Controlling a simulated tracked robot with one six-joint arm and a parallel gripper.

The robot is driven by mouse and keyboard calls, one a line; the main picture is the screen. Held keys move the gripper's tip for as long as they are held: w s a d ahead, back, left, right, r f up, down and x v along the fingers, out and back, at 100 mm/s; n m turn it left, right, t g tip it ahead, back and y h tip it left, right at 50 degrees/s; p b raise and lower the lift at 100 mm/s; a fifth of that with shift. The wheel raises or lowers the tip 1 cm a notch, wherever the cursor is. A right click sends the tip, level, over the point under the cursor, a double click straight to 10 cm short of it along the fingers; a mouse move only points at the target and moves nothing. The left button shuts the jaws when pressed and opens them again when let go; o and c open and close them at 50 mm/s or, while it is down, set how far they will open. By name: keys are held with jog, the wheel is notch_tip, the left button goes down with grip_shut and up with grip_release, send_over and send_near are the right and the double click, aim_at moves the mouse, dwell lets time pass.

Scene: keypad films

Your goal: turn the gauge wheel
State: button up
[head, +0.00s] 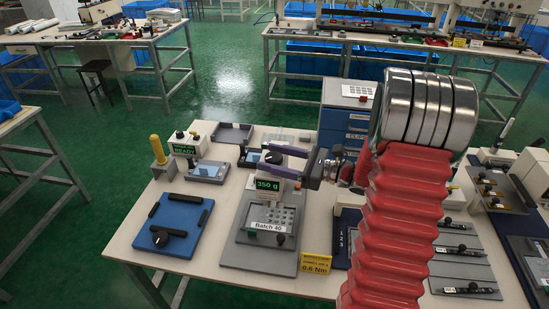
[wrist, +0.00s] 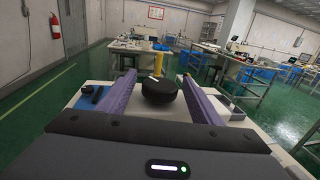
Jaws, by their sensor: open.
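My gripper (head: 265,159) has two purple fingers and is open above the table, over the unit with the green "350 g" display (head: 268,184). In the wrist view my gripper (wrist: 157,75) has a black round wheel (wrist: 159,92) with a white mark on top between its fingers. Gaps show on both sides, so the fingers look apart from the wheel. In the head view the dark wheel (head: 274,157) is partly hidden between the fingers. Whether it is the gauge's wheel is not labelled.
A blue plate with black bars (head: 175,225) lies left, near a yellow-handled tool (head: 157,150). A "READY" box (head: 185,149) stands behind. A grey plate labelled "Batch 40" (head: 267,228) and a yellow "0.6 Nm" sign (head: 316,265) are in front.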

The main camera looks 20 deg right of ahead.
jog(key=shift+c, duration=0.6)
jog(key=c, duration=0.9)
jog(key=shift+c, duration=0.2)
jog(key=shift+n+g+y, duration=0.5)
jog(key=shift+g, duration=0.1)
jog(key=n+g+y, duration=0.2)
jog(key=g, duration=0.1)
jog(key=shift+n+g, duration=0.3)
jog(key=shift+n+g+y, duration=0.5)
jog(key=shift+n+g, duration=0.55)
jog(key=shift+g, duration=0.5)
jog(key=shift+n+g+y, duration=0.5)
jog(key=shift+n+g, duration=0.55)
jog(key=shift+g, duration=0.5)
